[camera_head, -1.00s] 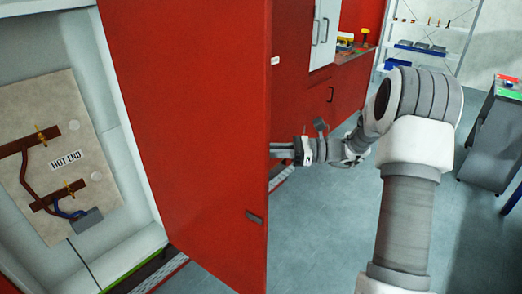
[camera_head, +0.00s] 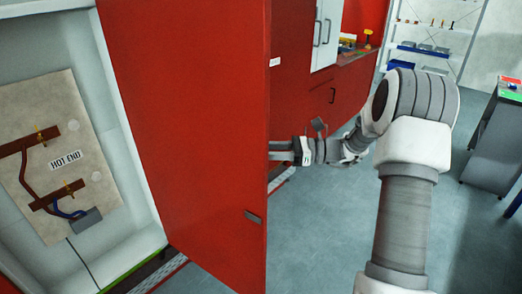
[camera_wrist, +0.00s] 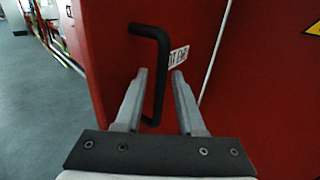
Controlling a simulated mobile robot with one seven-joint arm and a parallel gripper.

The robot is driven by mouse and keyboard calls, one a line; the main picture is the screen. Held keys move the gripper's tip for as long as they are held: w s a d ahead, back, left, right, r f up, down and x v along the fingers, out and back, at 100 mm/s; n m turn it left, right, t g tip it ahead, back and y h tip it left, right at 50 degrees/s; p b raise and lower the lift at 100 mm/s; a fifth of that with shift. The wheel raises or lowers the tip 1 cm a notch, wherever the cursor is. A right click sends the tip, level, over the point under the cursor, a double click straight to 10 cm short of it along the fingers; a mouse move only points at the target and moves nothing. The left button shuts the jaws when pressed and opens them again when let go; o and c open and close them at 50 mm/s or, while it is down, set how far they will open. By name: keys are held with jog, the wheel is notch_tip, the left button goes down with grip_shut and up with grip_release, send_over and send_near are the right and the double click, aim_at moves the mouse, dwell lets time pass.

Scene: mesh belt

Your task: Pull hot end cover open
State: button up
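The hot end cover (camera_head: 195,130) is a large red panel, standing swung open in the head view. Beyond it at left, a board with a "HOT END" label (camera_head: 65,160) is exposed. My gripper (camera_head: 275,152) is at the cover's outer side, its fingertips partly hidden by the panel edge there. In the wrist view my gripper (camera_wrist: 160,72) is open, fingers apart.
Shelves (camera_head: 430,45) are at the back right, and a grey bench (camera_head: 495,140) at the right edge. Grey floor (camera_head: 325,230) is open around my arm.

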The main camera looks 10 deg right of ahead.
dwell(0.3)
jog(key=b+v, duration=0.2)
jog(key=v, duration=1.5)
jog(key=shift+d, duration=0.2)
jog(key=shift+a+r, duration=0.1)
